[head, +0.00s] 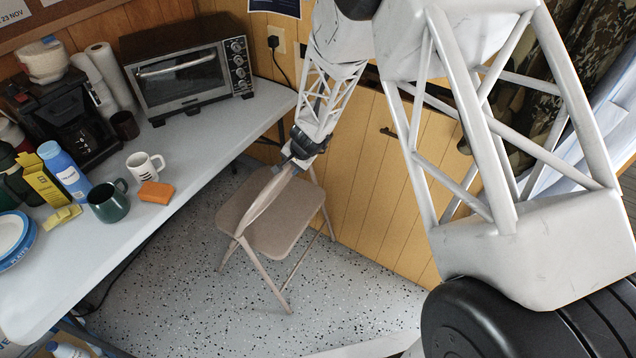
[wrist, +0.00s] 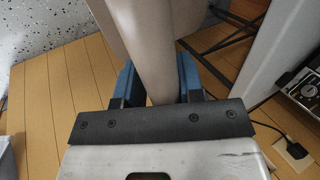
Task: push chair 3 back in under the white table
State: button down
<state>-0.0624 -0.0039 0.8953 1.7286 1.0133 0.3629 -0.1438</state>
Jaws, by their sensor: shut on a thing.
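A beige folding chair (head: 275,228) stands upright on the speckled floor beside the white table (head: 215,150). Its whole seat shows clear of the table's long edge in the head view, with open floor between. I see no number on the chair. My gripper (head: 290,163) is at the chair's backrest, at the end nearer the wooden wall. In the wrist view my gripper (wrist: 157,88) has its blue-padded fingers on either side of the beige backrest (wrist: 150,45), shut on it. The white table's edge (wrist: 238,55) shows to the right there.
On the table are a toaster oven (head: 185,80), a coffee maker (head: 75,125), a white mug (head: 145,165), a green mug (head: 108,202) and an orange block (head: 156,193). Wooden cabinet doors (head: 375,190) stand close on the chair's right. Floor (head: 190,290) is free in front.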

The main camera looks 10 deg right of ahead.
jog(key=shift+w+a+r, duration=0.2)
jog(key=shift+w+a, duration=0.9)
jog(key=shift+w, duration=0.15)
jog(key=shift+w+a, duration=0.2)
jog(key=w+a, duration=0.4)
jog(key=shift+w+a, duration=0.15)
jog(key=shift+w, duration=0.05)
dwell(1.5)
jog(key=shift+w+a, duration=0.3)
dwell(0.5)
jog(key=w+a, duration=0.4)
jog(key=shift+w+a, duration=0.15)
dwell(1.3)
jog(key=shift+r, duration=0.1)
jog(key=shift+f, duration=1.15)
dwell(0.6)
